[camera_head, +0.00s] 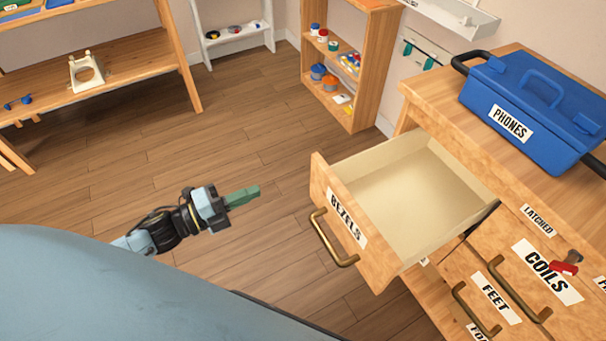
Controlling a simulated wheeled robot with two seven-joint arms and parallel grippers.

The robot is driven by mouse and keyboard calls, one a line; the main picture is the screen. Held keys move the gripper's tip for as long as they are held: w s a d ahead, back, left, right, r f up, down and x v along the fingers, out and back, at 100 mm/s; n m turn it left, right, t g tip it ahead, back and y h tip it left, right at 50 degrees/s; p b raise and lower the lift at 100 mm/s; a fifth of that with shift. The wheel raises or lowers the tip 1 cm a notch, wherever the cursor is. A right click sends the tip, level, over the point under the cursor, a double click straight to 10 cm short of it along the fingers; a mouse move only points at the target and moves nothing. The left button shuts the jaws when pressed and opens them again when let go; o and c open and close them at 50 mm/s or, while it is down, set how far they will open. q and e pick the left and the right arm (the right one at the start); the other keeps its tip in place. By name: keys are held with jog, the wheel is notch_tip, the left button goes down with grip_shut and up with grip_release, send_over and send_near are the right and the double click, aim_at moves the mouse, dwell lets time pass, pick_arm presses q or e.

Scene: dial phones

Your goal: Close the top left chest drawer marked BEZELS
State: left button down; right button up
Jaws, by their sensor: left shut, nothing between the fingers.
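The chest drawer marked BEZELS (347,220) is pulled well out of the wooden chest (420,93). Its inside looks empty, and a curved brass handle (333,240) is on its front. My left gripper (256,193) is shut and empty, with green fingers pointing right. It is to the left of the drawer front, apart from the handle. My right gripper is not in view.
A blue toolbox marked PHONES (530,110) stands on the chest top. Drawers marked COILS (547,272) and FEET (496,298) are beside the open drawer; a red latch (564,268) is on COILS. A wooden shelf (352,65) stands behind. Wooden floor left of the drawer is clear.

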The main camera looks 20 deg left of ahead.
aim_at(315, 165)
pick_arm(q)
jog(key=b+x, duration=0.2)
jog(key=x, duration=1.1)
jog(key=shift+b, duration=0.35)
jog(key=shift+w+d, duration=0.2)
jog(key=shift+w, duration=0.05)
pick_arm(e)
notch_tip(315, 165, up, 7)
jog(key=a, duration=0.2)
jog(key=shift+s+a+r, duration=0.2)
